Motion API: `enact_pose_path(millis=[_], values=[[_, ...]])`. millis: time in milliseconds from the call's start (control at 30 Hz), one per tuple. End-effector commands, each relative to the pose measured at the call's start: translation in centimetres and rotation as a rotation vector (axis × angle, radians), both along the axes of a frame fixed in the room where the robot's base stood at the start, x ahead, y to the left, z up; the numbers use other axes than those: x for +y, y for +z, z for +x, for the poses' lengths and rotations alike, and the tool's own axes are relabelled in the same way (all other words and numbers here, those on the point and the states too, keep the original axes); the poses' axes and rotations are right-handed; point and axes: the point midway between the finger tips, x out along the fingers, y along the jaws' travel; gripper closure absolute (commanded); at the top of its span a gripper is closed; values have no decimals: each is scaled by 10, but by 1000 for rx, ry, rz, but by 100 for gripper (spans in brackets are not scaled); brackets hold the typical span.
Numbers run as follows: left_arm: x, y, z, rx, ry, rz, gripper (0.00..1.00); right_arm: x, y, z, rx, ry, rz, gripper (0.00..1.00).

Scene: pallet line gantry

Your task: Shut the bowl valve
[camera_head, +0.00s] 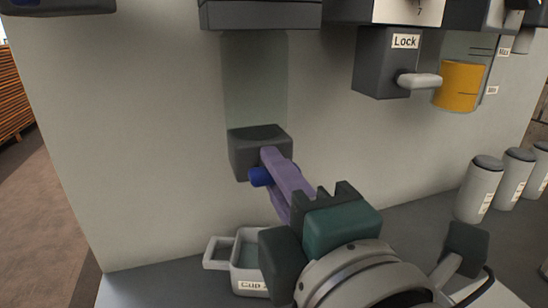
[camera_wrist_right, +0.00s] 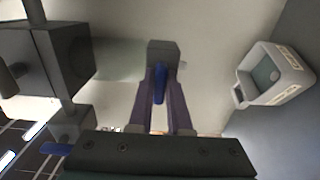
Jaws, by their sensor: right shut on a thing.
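The bowl valve is a dark grey block (camera_head: 259,152) on the pale wall, below a translucent greenish bowl (camera_head: 255,80). Its blue handle (camera_head: 259,177) sticks out at the lower front of the block. My right gripper (camera_head: 272,165), with purple fingers and a green body, reaches up to it from the lower right. In the right wrist view the blue handle (camera_wrist_right: 160,84) lies between the two purple fingers, which are shut on it. The grey block (camera_wrist_right: 163,52) shows just beyond the fingertips. My left gripper is in neither view.
A white cup (camera_head: 250,257) with a handle stands on the ledge below the valve. A dark box labelled Lock (camera_head: 386,65) with a pale lever, and a yellow cylinder (camera_head: 459,86), are at upper right. Several grey canisters (camera_head: 480,190) stand at right.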

Motion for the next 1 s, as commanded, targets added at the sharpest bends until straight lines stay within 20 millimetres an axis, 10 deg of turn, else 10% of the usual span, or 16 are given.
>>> enact_pose_path(millis=[500, 533, 767, 1000], values=[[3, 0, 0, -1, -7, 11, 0, -1, -2, 0, -4, -2, -25, 100], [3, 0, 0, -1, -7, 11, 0, -1, -2, 0, -4, -2, -25, 82], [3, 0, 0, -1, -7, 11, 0, -1, -1, 0, -5, -1, -22, 56], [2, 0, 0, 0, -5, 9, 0, 0, -1, 0, -6, -1, -20, 53]])
